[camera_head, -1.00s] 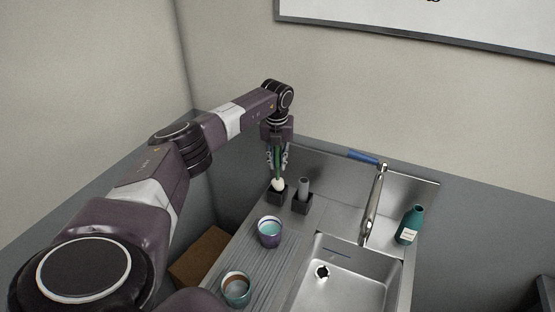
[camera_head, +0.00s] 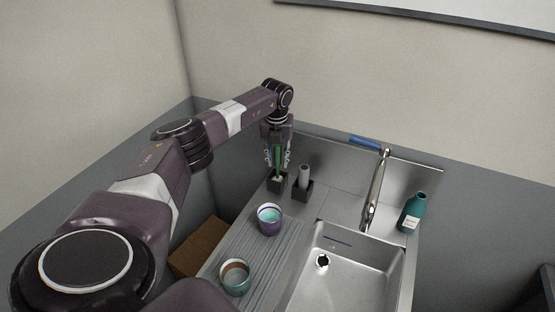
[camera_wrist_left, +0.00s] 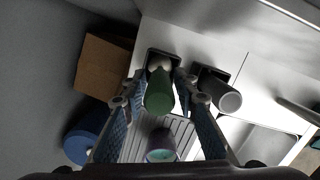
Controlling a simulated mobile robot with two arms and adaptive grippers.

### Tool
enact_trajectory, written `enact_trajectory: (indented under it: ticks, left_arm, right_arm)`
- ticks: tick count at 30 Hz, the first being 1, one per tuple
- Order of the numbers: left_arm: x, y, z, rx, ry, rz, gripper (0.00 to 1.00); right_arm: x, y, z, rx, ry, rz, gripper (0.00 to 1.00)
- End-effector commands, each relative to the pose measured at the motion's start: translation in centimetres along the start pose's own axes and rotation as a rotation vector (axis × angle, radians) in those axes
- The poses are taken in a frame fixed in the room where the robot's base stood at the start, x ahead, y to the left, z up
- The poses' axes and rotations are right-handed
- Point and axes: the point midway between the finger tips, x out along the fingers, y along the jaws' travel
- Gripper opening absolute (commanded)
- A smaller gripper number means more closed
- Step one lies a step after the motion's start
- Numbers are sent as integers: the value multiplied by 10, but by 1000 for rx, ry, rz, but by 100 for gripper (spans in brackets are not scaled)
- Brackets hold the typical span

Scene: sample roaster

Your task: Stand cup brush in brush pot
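The cup brush (camera_head: 278,158) has a green handle and a white head. It stands about upright with its head down in the left dark square pot (camera_head: 276,187), the head mostly hidden by the walls. In the left wrist view the green handle (camera_wrist_left: 159,98) points up at the camera, and white bristles show in the pot (camera_wrist_left: 150,54). My left gripper (camera_head: 278,164) points down over the pot, its fingers spread on both sides of the handle with gaps. My right gripper is not in view.
A second dark pot (camera_head: 302,192) with a grey cylindrical item (camera_head: 304,176) stands close on the right. Two cups (camera_head: 269,227) (camera_head: 235,284) stand on the ribbed drainboard. The sink (camera_head: 340,262), tap (camera_head: 374,190) and teal bottle (camera_head: 413,212) are further right.

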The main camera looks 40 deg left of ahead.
Motion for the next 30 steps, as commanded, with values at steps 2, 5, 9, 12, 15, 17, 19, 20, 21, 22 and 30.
enact_trajectory:
  ticks: [2,5,9,12,15,17,19,20,21,22,30]
  left_arm:
    - [0,0,0,0,0,0,37]
    - [0,0,0,0,0,0,37]
    - [0,0,0,0,0,0,37]
    - [-5,0,1,0,-2,-1,37]
    - [-17,0,1,0,-3,-2,37]
    - [-28,0,1,1,-4,-2,37]
    - [-44,0,2,0,-5,-3,37]
    - [-50,0,2,0,-4,-2,37]
    - [-59,0,2,1,-4,-3,37]
    - [-66,0,1,1,-4,-2,37]
    - [-110,0,1,1,-1,-1,37]
  right_arm:
    - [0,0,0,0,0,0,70]
    - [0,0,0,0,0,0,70]
    - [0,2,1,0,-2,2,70]
    - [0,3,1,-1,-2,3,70]
    - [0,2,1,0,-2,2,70]
    - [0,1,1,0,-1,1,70]
    - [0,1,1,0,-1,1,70]
    - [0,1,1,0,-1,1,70]
    - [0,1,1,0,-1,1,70]
    - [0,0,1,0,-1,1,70]
    - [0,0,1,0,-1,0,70]
